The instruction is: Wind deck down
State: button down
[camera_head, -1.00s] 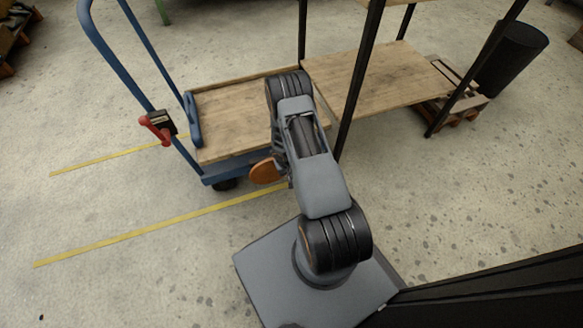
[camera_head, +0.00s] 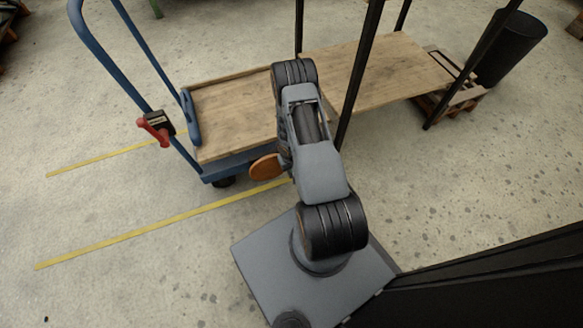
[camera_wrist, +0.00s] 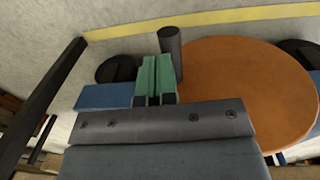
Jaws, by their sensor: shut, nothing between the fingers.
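The trolley's wooden deck (camera_head: 232,112) sits level in a blue frame, left of a black-posted rack with a wooden shelf (camera_head: 395,68). An orange disc-shaped handwheel (camera_head: 265,167) is on the trolley's near side and fills the right of the wrist view (camera_wrist: 245,85). A dark grey upright peg (camera_wrist: 170,52) stands at the wheel's left edge. My gripper (camera_wrist: 155,75) has green fingers, shut and empty, just left of the peg. I cannot tell whether they touch it. In the head view my arm hides the fingers and the peg.
A red lever with a black box (camera_head: 156,126) is on the trolley's blue push handle. Yellow floor lines (camera_head: 160,227) run beside the trolley. A dark cylinder (camera_head: 511,50) stands at back right near a pallet. The floor at left is clear.

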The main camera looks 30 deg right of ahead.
jog(key=s+d+r+m+y+p, duration=0.1)
jog(key=d+r+m+p, duration=0.1)
jog(key=r+p, duration=0.3)
jog(key=s+d+r+m+p, duration=0.1)
jog(key=d+r+p, duration=0.15)
jog(key=r, duration=0.55)
jog(key=a+f+n+b, duration=0.1)
jog(key=f, duration=0.3)
jog(key=w+a+f+n+y+b, duration=0.1)
jog(key=a+f+b, duration=0.1)
jog(key=f, duration=0.3)
jog(key=w+a+f+n+y+b, duration=0.1)
jog(key=f+b, duration=0.1)
jog(key=f, duration=0.2)
jog(key=shift+a+f+t, duration=0.2)
jog(key=shift+f+t, duration=0.1)
jog(key=shift+f, duration=0.1)
